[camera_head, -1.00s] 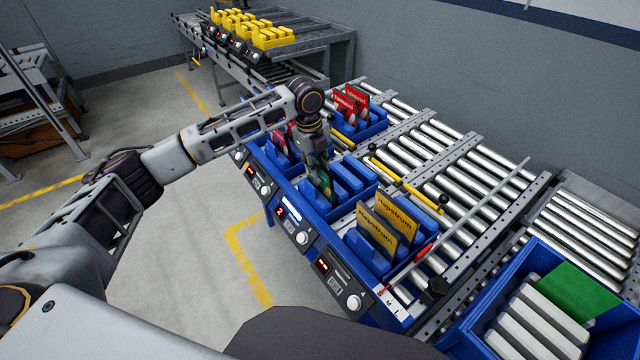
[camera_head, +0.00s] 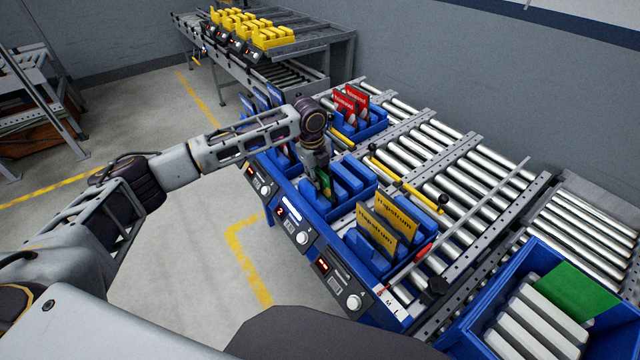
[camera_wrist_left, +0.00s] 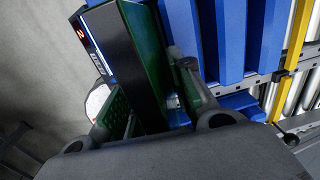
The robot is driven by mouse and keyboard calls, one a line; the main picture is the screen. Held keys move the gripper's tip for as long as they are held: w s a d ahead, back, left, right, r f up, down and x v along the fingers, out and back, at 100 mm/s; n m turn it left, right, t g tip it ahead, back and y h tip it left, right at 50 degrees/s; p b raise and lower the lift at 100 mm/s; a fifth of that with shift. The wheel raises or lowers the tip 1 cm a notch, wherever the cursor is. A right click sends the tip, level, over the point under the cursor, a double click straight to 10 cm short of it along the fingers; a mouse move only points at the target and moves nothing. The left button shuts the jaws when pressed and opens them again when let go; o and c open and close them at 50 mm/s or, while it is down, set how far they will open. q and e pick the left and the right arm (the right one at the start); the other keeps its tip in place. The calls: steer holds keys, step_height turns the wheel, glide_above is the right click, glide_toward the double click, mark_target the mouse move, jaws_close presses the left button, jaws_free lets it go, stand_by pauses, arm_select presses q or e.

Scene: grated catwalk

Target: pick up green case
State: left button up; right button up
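A green case (camera_head: 326,187) stands upright in a blue slotted tray (camera_head: 362,176) on the near side of the roller conveyor. In the head view my left gripper (camera_head: 322,177) is down over it and hides much of it. In the left wrist view the case (camera_wrist_left: 138,55) shows a dark broad face and green edges. The left gripper's fingers (camera_wrist_left: 155,100) are spread, one on each side of the case, with the inner pads visible. I see no clear grip on it. My right gripper is not in view.
Yellow cases (camera_head: 379,231) fill the nearer tray, red cases (camera_head: 350,101) a farther one. A blue bin (camera_head: 463,337) at bottom right holds grey pieces and a green panel (camera_head: 568,292). Yellow bins (camera_head: 250,30) sit on the far conveyor.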

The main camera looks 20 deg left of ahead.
arm_select(q)
steer(key=shift+c, duration=0.7)
jaws_close()
steer(key=shift+r, duration=0.4)
step_height(320, 180, up, 8)
steer(key=shift+r, duration=0.6)
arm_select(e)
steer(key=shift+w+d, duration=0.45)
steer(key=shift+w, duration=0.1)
arm_select(q)
steer(key=shift+r, duration=0.15)
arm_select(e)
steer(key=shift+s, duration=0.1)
